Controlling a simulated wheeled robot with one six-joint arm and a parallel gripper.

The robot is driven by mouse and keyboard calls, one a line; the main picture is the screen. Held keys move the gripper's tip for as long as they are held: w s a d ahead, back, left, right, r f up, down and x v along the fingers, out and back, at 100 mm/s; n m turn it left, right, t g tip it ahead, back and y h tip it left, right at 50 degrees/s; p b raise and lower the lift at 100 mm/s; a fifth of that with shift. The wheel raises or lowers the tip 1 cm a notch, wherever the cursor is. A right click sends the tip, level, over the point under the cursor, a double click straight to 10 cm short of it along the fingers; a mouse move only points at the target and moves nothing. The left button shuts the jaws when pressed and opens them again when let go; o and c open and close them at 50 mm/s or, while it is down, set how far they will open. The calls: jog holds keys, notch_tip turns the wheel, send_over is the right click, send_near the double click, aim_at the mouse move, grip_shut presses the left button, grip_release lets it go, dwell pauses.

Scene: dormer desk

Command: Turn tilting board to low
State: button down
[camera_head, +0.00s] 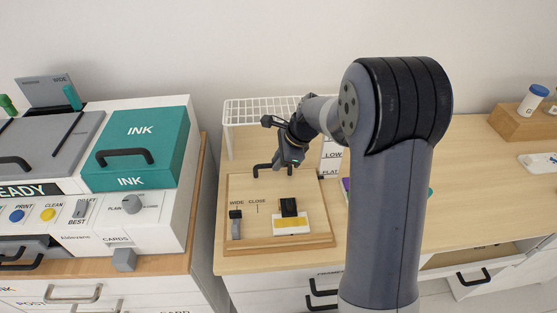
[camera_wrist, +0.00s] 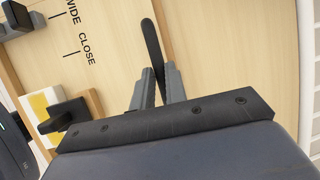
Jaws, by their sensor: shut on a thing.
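The tilting board (camera_head: 265,208) is a light wooden panel on the desk, marked WIDE and CLOSE. Its exact tilt is hard to tell. A black bar handle (camera_head: 262,168) is fixed near its back edge. My gripper (camera_head: 285,163) is over that back edge and shut on the handle. In the wrist view the handle (camera_wrist: 151,42) runs up from between the fingertips (camera_wrist: 157,74). A white scale (camera_head: 332,156) with LOW and FLAT stands behind the board's right side, partly hidden by my arm.
A black slider (camera_head: 235,222) and a yellow-and-white block (camera_head: 292,224) with a black clamp sit on the board. A white wire rack (camera_head: 255,109) stands behind. A printer-like unit with a teal INK lid (camera_head: 140,150) is at left. A wooden block with a bottle (camera_head: 533,100) is far right.

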jog(key=s+r+t, duration=0.2)
jog(key=s+r, duration=0.2)
jog(key=r, duration=0.3)
jog(key=shift+n+p, duration=0.3)
jog(key=shift+p, duration=0.05)
jog(key=shift+f, duration=0.15)
jog(key=c, duration=1.4)
grip_release()
jog(key=shift+c, duration=0.2)
jog(key=p+v, duration=0.1)
jog(key=v, duration=1)
